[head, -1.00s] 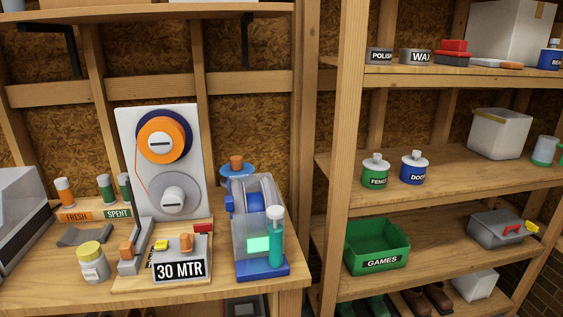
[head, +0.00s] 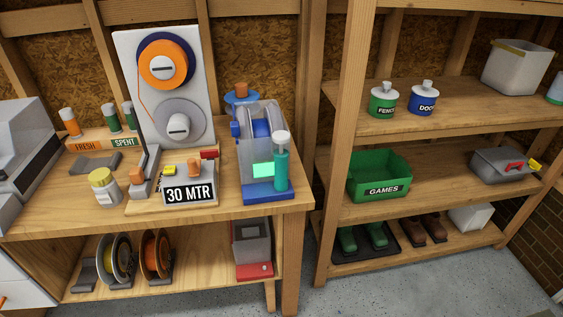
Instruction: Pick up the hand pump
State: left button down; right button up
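No object is labelled as a hand pump. The likeliest match is an upright teal cylinder (head: 281,168) with a white top, at the front right of a machine with a clear housing (head: 249,157) and blue base (head: 263,198). It stands at the right end of the wooden bench (head: 224,215); I cannot tell whether it is attached to the machine. A blue item with an orange knob (head: 241,88) stands behind the housing, partly hidden. Neither of my grippers is in view.
Left of the machine are a "30 MTR" block (head: 189,193), a spool panel (head: 127,95) and a yellow-lidded jar (head: 103,187). Spools (head: 156,254) and a red-based grey box (head: 253,250) sit on the lower shelf. Right shelving holds a green GAMES bin (head: 378,178).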

aim_at(280, 182)
jog(key=i+l+u, duration=0.3)
jog(key=l, duration=0.25)
jog(key=i+l+u, duration=0.15)
jog(key=l, duration=0.2)
jog(key=i+l+u, duration=0.2)
jog(key=k+l, duration=0.05)
jog(key=l, duration=0.05)
